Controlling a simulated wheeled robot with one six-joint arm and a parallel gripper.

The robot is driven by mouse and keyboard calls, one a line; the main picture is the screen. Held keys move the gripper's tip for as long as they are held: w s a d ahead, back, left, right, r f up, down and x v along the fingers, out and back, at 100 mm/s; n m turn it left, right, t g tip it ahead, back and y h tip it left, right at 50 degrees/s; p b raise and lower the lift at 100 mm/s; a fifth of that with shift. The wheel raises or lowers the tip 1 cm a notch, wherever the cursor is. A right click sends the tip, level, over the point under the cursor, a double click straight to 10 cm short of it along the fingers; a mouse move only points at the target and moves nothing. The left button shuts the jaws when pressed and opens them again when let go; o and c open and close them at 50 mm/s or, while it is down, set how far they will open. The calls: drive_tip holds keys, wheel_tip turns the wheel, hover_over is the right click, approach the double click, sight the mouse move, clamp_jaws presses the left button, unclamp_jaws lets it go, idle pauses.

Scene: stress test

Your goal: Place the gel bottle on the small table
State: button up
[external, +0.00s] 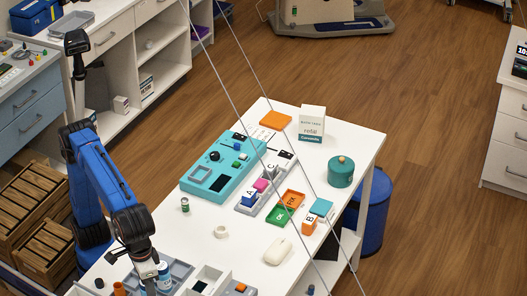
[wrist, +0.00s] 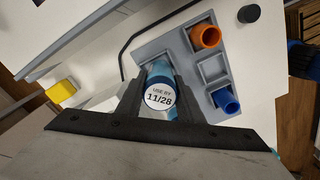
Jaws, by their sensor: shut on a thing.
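My gripper (external: 151,272) is low at the near end of a white table (external: 215,235) in the external view. In the wrist view my gripper (wrist: 160,90) is shut on a blue bottle (wrist: 157,71), with a dark finger on each side. A round white label on its end reads "USE BY 11/28". It appears to be the gel bottle, though no name shows. The bottle (external: 164,274) also shows beside the gripper in the external view. It is over or in a grey compartment tray (wrist: 209,67); whether it touches the tray is unclear. I cannot tell which surface is the small table.
The tray holds an orange cylinder (wrist: 207,37) and a blue cylinder (wrist: 226,100). On the white table are a teal panel (external: 208,178), a small can (external: 185,205), a mouse (external: 277,251) and a green canister (external: 341,171). Thin cables cross the external view.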

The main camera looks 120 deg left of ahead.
drive_tip(key=shift+f, duration=0.2)
idle(0.4)
drive_tip(key=o, duration=1.3)
wheel_tip(320, 180, up, 11)
drive_tip(key=shift+f, duration=0.15)
drive_tip(key=shift+r, duration=0.65)
